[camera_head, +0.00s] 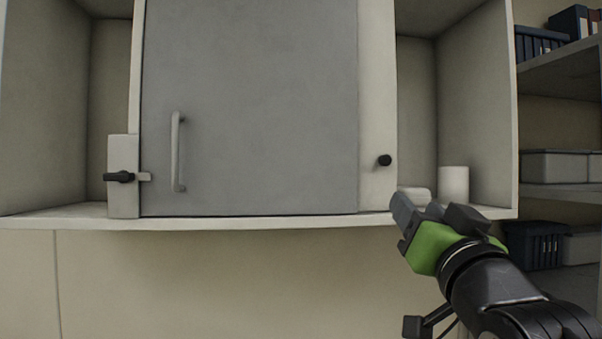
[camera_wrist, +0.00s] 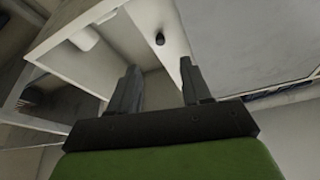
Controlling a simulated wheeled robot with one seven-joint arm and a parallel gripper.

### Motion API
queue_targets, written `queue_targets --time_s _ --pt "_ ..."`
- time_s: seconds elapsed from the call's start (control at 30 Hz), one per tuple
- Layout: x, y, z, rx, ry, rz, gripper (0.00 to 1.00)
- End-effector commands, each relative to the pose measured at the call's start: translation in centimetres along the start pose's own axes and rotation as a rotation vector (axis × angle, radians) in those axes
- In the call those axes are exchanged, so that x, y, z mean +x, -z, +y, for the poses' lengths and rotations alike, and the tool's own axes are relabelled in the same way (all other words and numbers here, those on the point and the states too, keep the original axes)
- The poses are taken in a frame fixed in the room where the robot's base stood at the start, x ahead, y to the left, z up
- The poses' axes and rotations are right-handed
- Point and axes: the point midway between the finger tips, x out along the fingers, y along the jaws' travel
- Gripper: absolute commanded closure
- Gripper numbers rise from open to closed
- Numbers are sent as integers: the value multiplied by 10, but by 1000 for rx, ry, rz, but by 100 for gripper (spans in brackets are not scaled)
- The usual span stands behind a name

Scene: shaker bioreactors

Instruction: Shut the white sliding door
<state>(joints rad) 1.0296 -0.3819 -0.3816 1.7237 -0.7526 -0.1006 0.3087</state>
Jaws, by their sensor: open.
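The white sliding door (camera_head: 377,110) shows mainly as a pale strip along the right side of a grey door panel (camera_head: 255,110), which hides most of it. A round black knob (camera_head: 384,160) sits low on the strip. My gripper (camera_head: 402,212) is open and empty, below and right of the knob at the cabinet's lower front edge. In the wrist view, the open fingers (camera_wrist: 160,75) point toward the knob (camera_wrist: 159,39), apart from it, with the white door (camera_wrist: 158,22) around it. The grey door (camera_wrist: 245,45) is at the right there.
The cabinet is open at the far left and right. A white cylinder (camera_head: 454,184) and a low white object (camera_head: 417,195) stand in the right bay. A black latch (camera_head: 119,177) and a grey handle (camera_head: 177,152) are at left. Shelves with boxes (camera_head: 558,165) stand at right.

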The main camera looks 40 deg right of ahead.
Motion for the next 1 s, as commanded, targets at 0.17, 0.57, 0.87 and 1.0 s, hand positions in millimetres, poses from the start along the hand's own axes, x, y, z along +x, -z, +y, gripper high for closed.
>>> queue_targets --time_s 0.17,0.57,0.87,1.0 --pt "10 15 0 11 6 35 52" --pt "104 21 -2 12 6 31 52" --pt "150 21 -2 11 6 33 52" --pt "155 18 -2 10 7 35 52"
